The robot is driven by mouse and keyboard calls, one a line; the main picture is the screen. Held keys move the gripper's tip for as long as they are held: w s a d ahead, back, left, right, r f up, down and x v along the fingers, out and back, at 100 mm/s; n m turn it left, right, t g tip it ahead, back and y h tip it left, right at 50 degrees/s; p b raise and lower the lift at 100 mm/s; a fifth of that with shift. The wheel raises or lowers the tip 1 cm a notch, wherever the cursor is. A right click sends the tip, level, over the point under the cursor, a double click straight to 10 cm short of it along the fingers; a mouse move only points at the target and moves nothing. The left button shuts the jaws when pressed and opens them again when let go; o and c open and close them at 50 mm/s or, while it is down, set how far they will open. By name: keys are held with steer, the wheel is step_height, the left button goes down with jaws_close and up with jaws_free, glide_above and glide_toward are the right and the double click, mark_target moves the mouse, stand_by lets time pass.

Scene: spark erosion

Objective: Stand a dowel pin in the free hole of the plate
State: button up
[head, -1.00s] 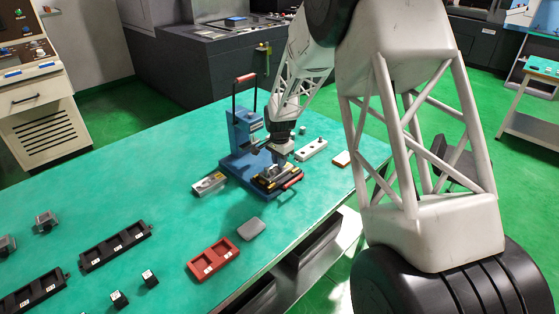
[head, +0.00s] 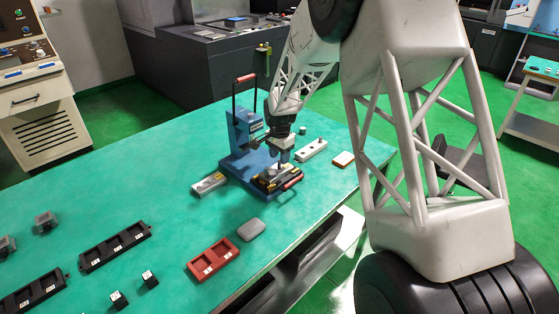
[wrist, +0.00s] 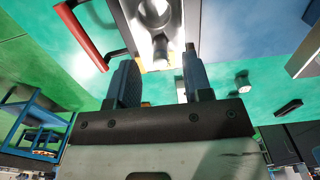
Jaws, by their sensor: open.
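My gripper (head: 283,157) is over the front of a blue hand press (head: 240,160), above the small fixture (head: 277,179) on its base. In the wrist view my gripper (wrist: 159,60) has its two dark fingers apart. Behind the fingertips is a grey metal plate (wrist: 178,22) with a round grey part on it. I cannot tell which hole of the plate is free. No dowel pin can be made out for certain. A pale block with dark round holes (head: 311,150) lies on the bench right of the press.
A red tray (head: 213,259), a grey pad (head: 251,230) and black racks (head: 115,247) lie nearer. The press lever (head: 246,79) rises behind my gripper. Green bench stays clear between.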

steer(key=shift+r, duration=2.6)
steer(key=shift+r, duration=0.1)
steer(key=shift+s+d+r, duration=0.15)
steer(key=shift+s, duration=0.05)
steer(key=s+d+r+n, duration=0.1)
steer(key=s+d+r, duration=0.3)
steer(key=s+r, duration=0.3)
steer(key=s+d+r+n+t, duration=0.15)
steer(key=s+d+r, duration=0.3)
steer(key=s, duration=0.45)
steer(key=s+d+r+n, duration=0.2)
steer(key=s+d+r, duration=0.3)
steer(key=s, duration=0.4)
steer(key=s+d+n, duration=0.2)
steer(key=s, duration=1.1)
steer(key=s+d+r+n+t, duration=0.1)
steer(key=s+d+n, duration=0.1)
steer(key=s, duration=1.1)
steer(key=shift+d, duration=0.45)
